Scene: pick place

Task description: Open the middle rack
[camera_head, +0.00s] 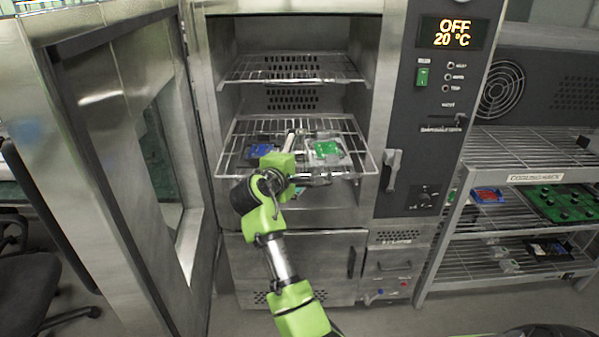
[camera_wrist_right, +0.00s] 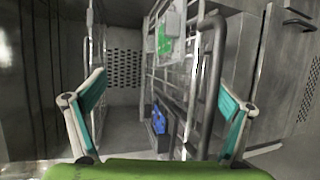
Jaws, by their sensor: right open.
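The oven's middle rack (camera_head: 237,147) is a wire shelf that appears slid partly out toward me, with a blue board (camera_head: 262,151) and a green board (camera_head: 326,148) on it. My right gripper (camera_head: 291,165) is at its front edge, hiding part of it. In the right wrist view the open fingers of my right gripper (camera_wrist_right: 160,105) stand either side of the rack's dark front bar (camera_wrist_right: 213,75). The bar is nearer the right-hand finger; I cannot tell whether they touch. My left gripper is not in view.
The oven door (camera_head: 115,130) stands open at the left. An upper rack (camera_head: 293,68) is empty inside the oven. The control panel (camera_head: 437,100) reads OFF, 20 °C. A cooling rack (camera_head: 520,206) with several boards stands at the right. A dark chair (camera_head: 35,250) is at the left.

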